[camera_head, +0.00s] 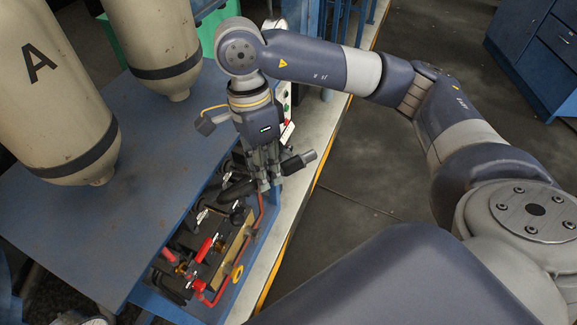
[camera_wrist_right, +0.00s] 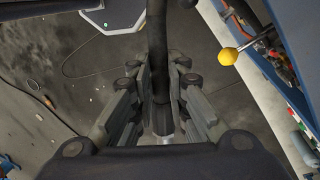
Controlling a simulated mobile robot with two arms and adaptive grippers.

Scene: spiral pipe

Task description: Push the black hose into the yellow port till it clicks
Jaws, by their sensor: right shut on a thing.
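My right gripper (camera_head: 264,184) points down over the front part of the pipe rig, shut around a black hose (camera_head: 238,190). In the right wrist view, the hose (camera_wrist_right: 157,50) runs between the fingers of the right gripper (camera_wrist_right: 160,115). A yellow ring (camera_head: 237,272) sits low at the right side of the rig, apart from the gripper; I cannot tell whether it is the port. My left gripper is out of view.
The rig holds red valve handles (camera_head: 205,248) and a red pipe (camera_head: 222,291). Two beige tanks (camera_head: 60,90) stand over the blue table (camera_head: 150,200) at left. In the right wrist view, a yellow ball knob (camera_wrist_right: 228,56) juts out. Open floor (camera_head: 370,200) lies right.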

